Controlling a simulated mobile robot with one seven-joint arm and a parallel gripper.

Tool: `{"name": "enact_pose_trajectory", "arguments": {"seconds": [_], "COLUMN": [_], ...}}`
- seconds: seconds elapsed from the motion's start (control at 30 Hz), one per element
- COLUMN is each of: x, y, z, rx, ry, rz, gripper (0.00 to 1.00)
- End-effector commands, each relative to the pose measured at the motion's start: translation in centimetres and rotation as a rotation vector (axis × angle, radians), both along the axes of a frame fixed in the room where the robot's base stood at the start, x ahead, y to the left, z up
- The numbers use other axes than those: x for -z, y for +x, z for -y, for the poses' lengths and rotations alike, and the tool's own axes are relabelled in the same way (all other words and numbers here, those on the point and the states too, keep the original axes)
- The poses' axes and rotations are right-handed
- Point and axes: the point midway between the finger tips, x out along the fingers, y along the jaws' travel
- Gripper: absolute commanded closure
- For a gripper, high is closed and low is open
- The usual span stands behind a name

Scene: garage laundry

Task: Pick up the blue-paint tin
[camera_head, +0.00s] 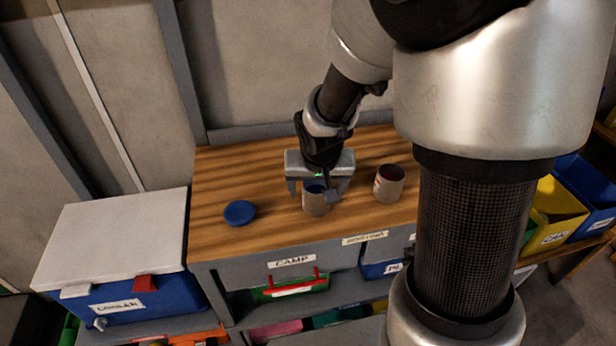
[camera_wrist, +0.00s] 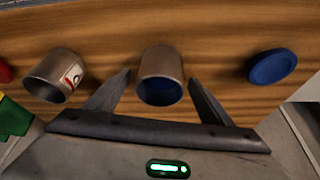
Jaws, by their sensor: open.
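The blue-paint tin (camera_head: 316,203) is a small grey-brown open can with blue inside, standing on the wooden bench top (camera_head: 270,165). In the wrist view the tin (camera_wrist: 161,70) sits between the two fingers, with its blue inside facing the camera. My gripper (camera_head: 318,190) is above and around the tin's upper part in the head view. In the wrist view my gripper (camera_wrist: 160,88) is open, with a gap between each finger and the tin. The gripper partly hides the tin's rim in the head view.
A second tin (camera_head: 389,184) with a dark red inside stands to the right. A round blue lid (camera_head: 240,212) lies to the left. A blue cooler (camera_head: 125,300) with a white lid stands left of the bench. Yellow (camera_head: 556,215) and blue bins stand at the right.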

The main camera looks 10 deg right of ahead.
Motion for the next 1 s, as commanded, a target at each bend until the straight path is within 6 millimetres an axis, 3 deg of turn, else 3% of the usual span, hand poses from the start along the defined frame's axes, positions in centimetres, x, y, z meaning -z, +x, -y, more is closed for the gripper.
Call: {"name": "enact_pose_trajectory", "arguments": {"seconds": [0.13, 0.4, 0.67, 1.0], "x": [-0.1, -0.1, -0.5, -6.7], "y": [0.0, 0.0, 0.1, 0.2], "z": [0.0, 0.0, 0.0, 0.0], "rx": [0.001, 0.001, 0.001, 0.002], "ry": [0.000, 0.000, 0.001, 0.002], "rz": [0.001, 0.001, 0.003, 0.007], "gripper": [0.28, 0.73, 0.73, 0.73]}}
